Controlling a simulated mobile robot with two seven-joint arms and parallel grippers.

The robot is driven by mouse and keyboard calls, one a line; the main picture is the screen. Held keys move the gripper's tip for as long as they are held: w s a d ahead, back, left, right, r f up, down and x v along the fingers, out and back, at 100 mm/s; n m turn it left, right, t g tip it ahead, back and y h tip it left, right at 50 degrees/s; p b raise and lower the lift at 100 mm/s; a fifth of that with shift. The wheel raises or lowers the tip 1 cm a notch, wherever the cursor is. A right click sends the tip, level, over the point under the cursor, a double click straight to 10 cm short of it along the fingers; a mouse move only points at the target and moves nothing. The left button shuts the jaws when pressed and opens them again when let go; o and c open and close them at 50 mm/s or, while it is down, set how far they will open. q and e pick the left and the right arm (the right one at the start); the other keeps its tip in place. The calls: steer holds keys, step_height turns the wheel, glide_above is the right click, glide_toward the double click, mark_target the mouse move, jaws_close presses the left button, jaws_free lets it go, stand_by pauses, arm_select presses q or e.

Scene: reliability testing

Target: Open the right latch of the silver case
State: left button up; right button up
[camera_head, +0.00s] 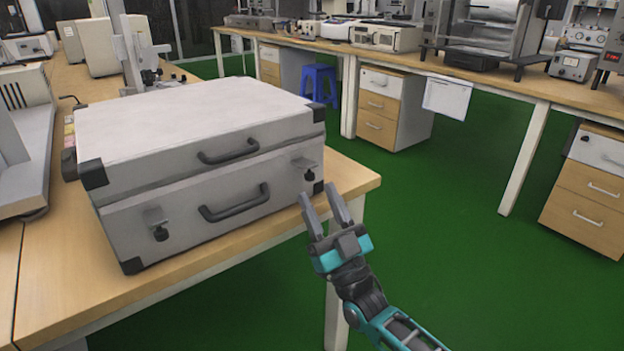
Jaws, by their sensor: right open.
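The silver case (150,170) lies closed on the wooden table, with black corner caps and two dark handles on its front. Its right latch (306,167) is on the front face near the right corner, with a small black knob below a metal plate. Its left latch (157,222) is near the front left. My right gripper (324,196) is open and empty, just in front of and slightly below the right latch, apart from it as far as I can tell. My left gripper is not in view.
The wooden table (352,179) ends just right of the case. Grey equipment (25,140) stands at the left. Behind are a long bench (480,84) with instruments, drawer units (392,105) and a blue stool (319,84).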

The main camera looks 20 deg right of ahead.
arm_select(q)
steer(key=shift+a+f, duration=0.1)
arm_select(e)
steer(key=v, duration=0.8)
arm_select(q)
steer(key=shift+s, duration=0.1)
arm_select(e)
steer(key=s+a+f+g+h, duration=0.1)
steer(key=s+a+f+g, duration=0.3)
steer(key=a+f+g, duration=0.3)
steer(key=s+d+f+m+g+h, duration=0.1)
steer(key=s+d+f+g+h, duration=0.15)
steer(key=s+f+g, duration=0.55)
arm_select(q)
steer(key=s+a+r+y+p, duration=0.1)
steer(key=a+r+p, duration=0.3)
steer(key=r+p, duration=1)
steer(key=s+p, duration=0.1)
steer(key=p, duration=0.6)
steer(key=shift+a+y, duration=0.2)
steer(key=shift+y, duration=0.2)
arm_select(e)
steer(key=s+d+r+h, duration=0.1)
steer(key=s+d+r, duration=0.1)
steer(key=r, duration=0.5)
steer(key=s+d+r+h, duration=0.1)
steer(key=d+r, duration=0.1)
steer(key=r, duration=0.5)
steer(key=shift+s+m, duration=0.4)
